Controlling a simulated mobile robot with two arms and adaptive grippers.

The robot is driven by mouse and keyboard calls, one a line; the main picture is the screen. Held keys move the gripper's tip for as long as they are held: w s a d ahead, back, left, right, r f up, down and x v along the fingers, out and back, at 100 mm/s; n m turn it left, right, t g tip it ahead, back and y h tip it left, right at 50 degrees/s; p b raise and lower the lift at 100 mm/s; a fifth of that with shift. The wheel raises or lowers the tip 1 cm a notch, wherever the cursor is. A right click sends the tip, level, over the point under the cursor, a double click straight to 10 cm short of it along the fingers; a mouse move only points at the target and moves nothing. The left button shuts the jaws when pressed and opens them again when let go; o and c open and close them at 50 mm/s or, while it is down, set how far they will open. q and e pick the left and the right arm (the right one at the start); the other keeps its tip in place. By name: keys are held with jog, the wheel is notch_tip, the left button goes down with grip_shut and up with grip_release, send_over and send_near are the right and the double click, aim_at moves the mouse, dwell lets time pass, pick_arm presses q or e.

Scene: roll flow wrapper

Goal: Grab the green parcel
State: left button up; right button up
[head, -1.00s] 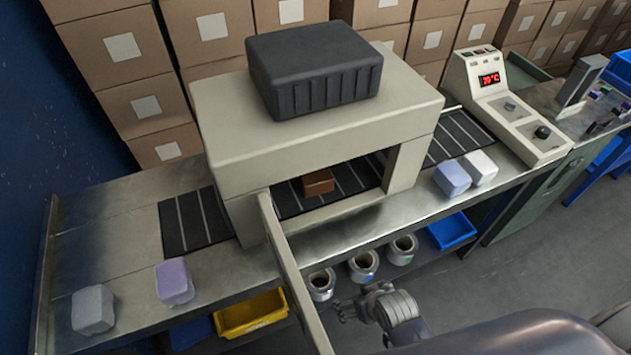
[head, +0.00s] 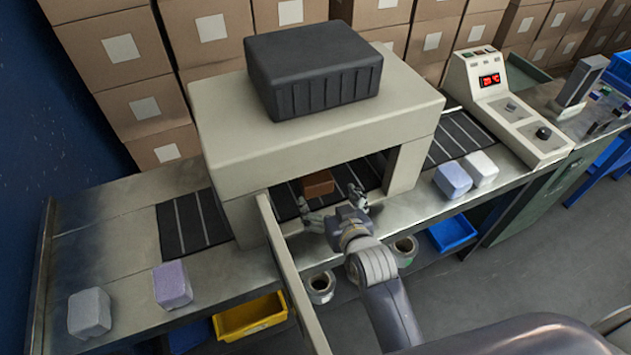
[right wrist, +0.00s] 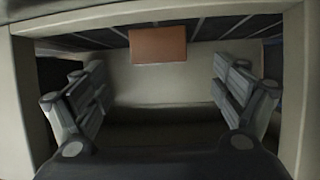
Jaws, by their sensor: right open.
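No parcel in view looks green. A brown parcel (head: 318,183) lies on the dark belt inside the wrapper's open tunnel. It also shows in the right wrist view (right wrist: 158,45), straight ahead at top centre, between and beyond the fingers. My right gripper (head: 331,203) is open and empty at the tunnel's front opening, just in front of the brown parcel and apart from it. Its spread fingers also show in the right wrist view (right wrist: 160,95). My left gripper is not in view.
The beige tunnel housing (head: 225,110) carries a black case (head: 315,75). An open panel (head: 290,270) stands left of my arm. A grey parcel (head: 89,313) and lavender parcel (head: 172,285) lie left; a bluish parcel (head: 453,180) and white parcel (head: 480,168) lie right.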

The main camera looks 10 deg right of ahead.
aim_at(318, 182)
jog(key=x, duration=0.5)
jog(key=shift+w+a+r, duration=0.1)
jog(key=shift+w+r, duration=0.05)
jog(key=shift+r, duration=0.2)
jog(key=shift+p+x, duration=0.5)
jog(key=shift+x, duration=2.6)
jog(key=shift+r, duration=0.1)
jog(key=c, duration=1.3)
